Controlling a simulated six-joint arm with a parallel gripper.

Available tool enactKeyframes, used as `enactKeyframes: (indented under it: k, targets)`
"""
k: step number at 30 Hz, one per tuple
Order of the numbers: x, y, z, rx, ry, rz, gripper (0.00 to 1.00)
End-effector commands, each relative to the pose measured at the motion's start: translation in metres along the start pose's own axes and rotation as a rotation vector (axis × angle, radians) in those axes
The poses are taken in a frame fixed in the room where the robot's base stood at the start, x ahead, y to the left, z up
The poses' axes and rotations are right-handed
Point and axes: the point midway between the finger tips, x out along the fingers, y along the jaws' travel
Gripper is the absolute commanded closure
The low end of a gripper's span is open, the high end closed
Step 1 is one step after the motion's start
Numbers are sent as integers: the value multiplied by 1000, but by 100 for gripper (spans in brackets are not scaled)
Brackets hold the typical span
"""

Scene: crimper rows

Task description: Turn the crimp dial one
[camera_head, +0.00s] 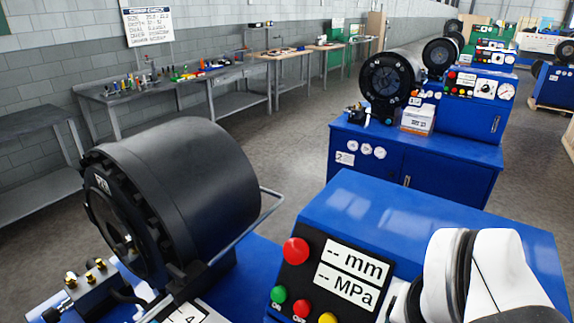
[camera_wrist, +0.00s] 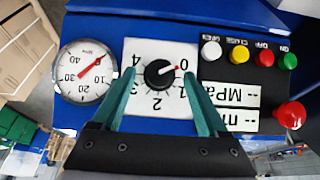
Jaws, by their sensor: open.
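The crimp dial (camera_wrist: 160,73) is a black round knob on a white scale plate (camera_wrist: 157,120), seen upside down in the wrist view. Its red pointer mark is at or close to 0. The 4 and 2 are readable; the 1 and 3 are not clearly visible beside the fingers. My gripper (camera_wrist: 159,76) is open, with one green finger on each side of the knob. A gap shows between each finger and the knob; I cannot tell how deep the tips are. In the head view my white arm covers the dial.
A pressure gauge (camera_wrist: 84,72) is beside the dial plate. White, yellow, red and green buttons (camera_wrist: 237,54) and a red stop knob (camera_wrist: 291,114) are on the other side. Displays (camera_head: 349,274) read dashes. The black crimper drum (camera_head: 190,185) stands left in the head view.

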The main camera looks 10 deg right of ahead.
Motion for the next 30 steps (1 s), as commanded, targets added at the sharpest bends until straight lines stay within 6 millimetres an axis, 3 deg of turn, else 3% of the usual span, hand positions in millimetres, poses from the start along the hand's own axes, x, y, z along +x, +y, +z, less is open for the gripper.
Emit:
enactKeyframes:
  k: [4,12,24,30]
  targets:
    - [12,0,0,2,0,0,23]
    - [13,0,0,0,2,-1,25]
    - [13,0,0,0,1,-1,97]
    - [13,2,0,51,-1,-30,100]
